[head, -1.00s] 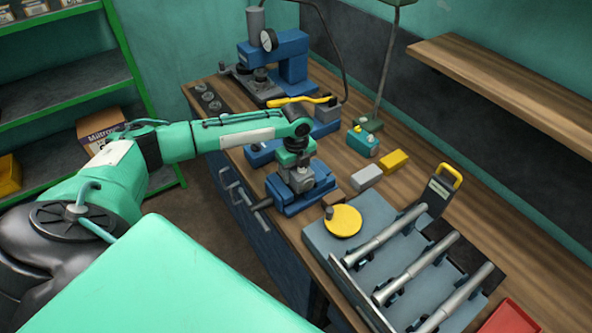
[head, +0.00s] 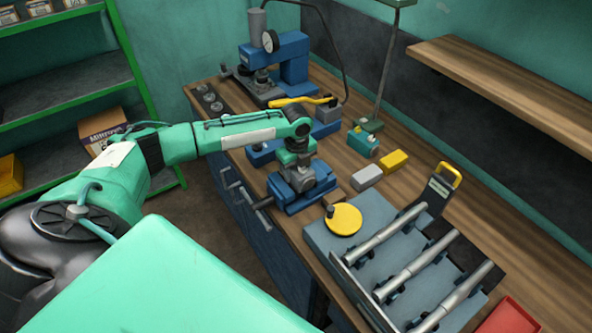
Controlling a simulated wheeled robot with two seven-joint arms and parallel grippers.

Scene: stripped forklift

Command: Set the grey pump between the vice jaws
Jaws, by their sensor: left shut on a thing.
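The blue vice (head: 311,203) stands at the front edge of the wooden bench, its handle sticking out over the edge. My left gripper (head: 299,168) points down over the vice and is shut on the grey pump (head: 302,184). The pump is at the vice's jaws, low in the gripper. The gripper's fingers and the vice hide part of it, so I cannot tell whether it rests on the vice or touches both jaws. My right gripper is not in view.
A yellow disc (head: 343,219) and a grey fixture (head: 320,238) with metal cylinders lie right of the vice. A grey block (head: 367,177), yellow block (head: 394,161) and teal part (head: 362,141) sit behind. A blue press (head: 290,62) stands at the far end.

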